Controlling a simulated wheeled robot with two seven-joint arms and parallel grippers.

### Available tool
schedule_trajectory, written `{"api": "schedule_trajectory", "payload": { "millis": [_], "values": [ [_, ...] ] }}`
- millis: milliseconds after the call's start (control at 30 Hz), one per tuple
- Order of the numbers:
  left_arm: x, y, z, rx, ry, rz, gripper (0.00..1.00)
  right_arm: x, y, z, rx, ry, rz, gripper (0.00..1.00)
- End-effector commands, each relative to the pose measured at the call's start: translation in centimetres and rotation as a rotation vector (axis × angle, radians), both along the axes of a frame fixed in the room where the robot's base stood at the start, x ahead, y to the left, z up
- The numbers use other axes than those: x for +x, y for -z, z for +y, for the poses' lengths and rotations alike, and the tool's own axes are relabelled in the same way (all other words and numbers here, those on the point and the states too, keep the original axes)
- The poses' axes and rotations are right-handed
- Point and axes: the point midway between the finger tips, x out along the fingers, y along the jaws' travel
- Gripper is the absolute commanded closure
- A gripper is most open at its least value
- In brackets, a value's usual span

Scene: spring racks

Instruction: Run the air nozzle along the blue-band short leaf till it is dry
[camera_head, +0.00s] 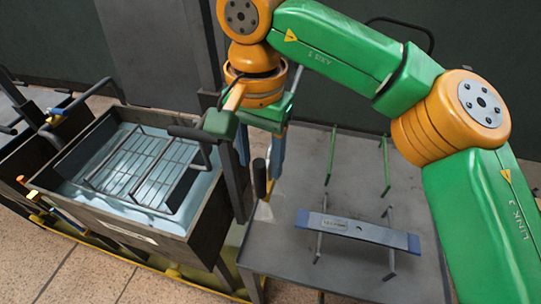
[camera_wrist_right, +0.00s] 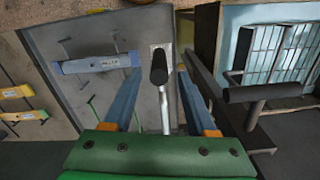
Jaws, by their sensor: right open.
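The blue-band short leaf (camera_head: 345,229) is a grey, slightly bowed strip with blue ends. It lies across two upright supports on the grey table, and also shows in the right wrist view (camera_wrist_right: 95,64). The air nozzle (camera_head: 260,177) has a black grip and stands upright near the table's left edge. In the right wrist view the nozzle (camera_wrist_right: 159,68) shows a silver tube below its black head, between my blue fingers. My right gripper (camera_head: 260,168) is open above and around the nozzle; whether a finger touches it I cannot tell. My left gripper is not in view.
A tank (camera_head: 205,215) of pale water with a wire basket (camera_head: 145,168) stands left of the table (camera_head: 290,262). Two green-topped supports (camera_head: 386,165) stand empty behind the leaf. In the right wrist view, yellow-ended leaves (camera_wrist_right: 22,116) lie at the far left.

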Motion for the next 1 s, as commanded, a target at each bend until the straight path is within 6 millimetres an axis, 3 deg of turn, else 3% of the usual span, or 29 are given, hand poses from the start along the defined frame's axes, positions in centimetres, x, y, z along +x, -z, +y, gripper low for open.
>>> {"api": "schedule_trajectory", "payload": {
  "millis": [133,433,733,933,1000],
  "values": [
    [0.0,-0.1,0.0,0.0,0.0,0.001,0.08,0.0,1.0,0.0,-0.002,-0.002,0.001,0.43],
    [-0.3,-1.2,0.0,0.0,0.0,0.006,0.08,-0.1,6.2,0.0,0.0,-0.001,0.001,0.43],
    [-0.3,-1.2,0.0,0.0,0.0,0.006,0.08,-0.1,7.1,0.0,0.001,0.001,0.0,0.43],
    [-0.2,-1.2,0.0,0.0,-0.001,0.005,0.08,-0.1,7.1,0.0,0.001,0.0,0.0,0.97],
    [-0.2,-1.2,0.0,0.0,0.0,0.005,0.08,-0.1,7.1,0.0,0.001,0.0,0.0,1.0]
  ]
}}
